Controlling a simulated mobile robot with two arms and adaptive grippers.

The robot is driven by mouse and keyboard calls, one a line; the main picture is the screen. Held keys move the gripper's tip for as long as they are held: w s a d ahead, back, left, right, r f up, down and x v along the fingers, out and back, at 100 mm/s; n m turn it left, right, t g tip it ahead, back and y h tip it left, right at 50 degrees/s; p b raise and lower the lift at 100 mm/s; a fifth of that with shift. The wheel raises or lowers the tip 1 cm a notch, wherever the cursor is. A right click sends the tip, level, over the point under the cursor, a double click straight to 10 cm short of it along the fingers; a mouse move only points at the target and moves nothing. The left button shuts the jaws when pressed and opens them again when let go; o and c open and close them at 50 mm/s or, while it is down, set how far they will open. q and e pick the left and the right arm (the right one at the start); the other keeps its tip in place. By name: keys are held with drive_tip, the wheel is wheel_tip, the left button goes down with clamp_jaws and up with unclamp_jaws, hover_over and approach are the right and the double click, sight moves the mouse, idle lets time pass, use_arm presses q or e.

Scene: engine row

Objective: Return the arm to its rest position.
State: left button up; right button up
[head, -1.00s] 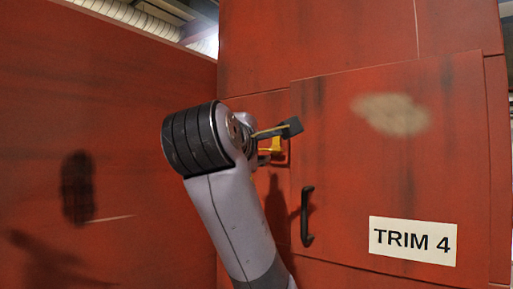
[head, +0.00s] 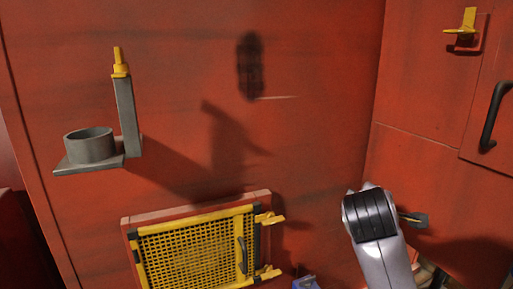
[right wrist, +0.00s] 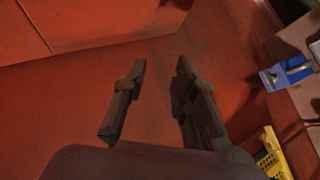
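My right arm comes up from the bottom right of the head view, and its dark gripper (head: 414,219) shows just past the wrist, partly hidden by it. In the right wrist view the two fingers of this gripper (right wrist: 160,65) stand apart with nothing between them, against a red surface. My left arm and gripper are not in view.
A red wall carries a grey bracket with a cup (head: 90,146) and a yellow mesh door (head: 195,250). A cabinet with a yellow latch (head: 466,24) and black handle (head: 495,116) is at right. A blue object (right wrist: 284,74) shows in the right wrist view.

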drive_tip(key=s+a+f+m+g+y, duration=0.15)
drive_tip(key=s+f, duration=0.45)
drive_tip(key=f, duration=0.6)
drive_tip(key=s+a+f+m+g+y, duration=0.15)
drive_tip(key=s+f, duration=0.45)
drive_tip(key=f, duration=0.6)
drive_tip(key=s+a+f+m+g+y, duration=0.15)
drive_tip(key=s+f, duration=0.25)
drive_tip(key=s, duration=0.4)
drive_tip(key=s+f+m+g+y, duration=0.1)
drive_tip(key=s+f+m+g, duration=0.1)
drive_tip(key=s+f, duration=0.35)
drive_tip(key=s+f+m+g+y, duration=0.1)
drive_tip(key=s+f+g, duration=0.15)
drive_tip(key=s, duration=0.65)
drive_tip(key=s+d+f+b+x, duration=0.1)
drive_tip(key=s+b+x, duration=0.2)
drive_tip(key=x, duration=1.2)
drive_tip(key=s+b+x, duration=0.2)
drive_tip(key=s+x, duration=0.1)
drive_tip(key=x, duration=1.1)
drive_tip(key=s+d+f+b, duration=0.1)
drive_tip(key=s+f+b, duration=0.1)
drive_tip(key=s+f, duration=0.7)
drive_tip(key=s+d+f+g+b, duration=0.1)
drive_tip(key=s+d+f+b, duration=0.1)
drive_tip(key=s+f, duration=0.7)
wheel_tip(320, 180, down, 5)
drive_tip(key=shift+f+b, duration=0.1)
drive_tip(key=shift+b, duration=0.4)
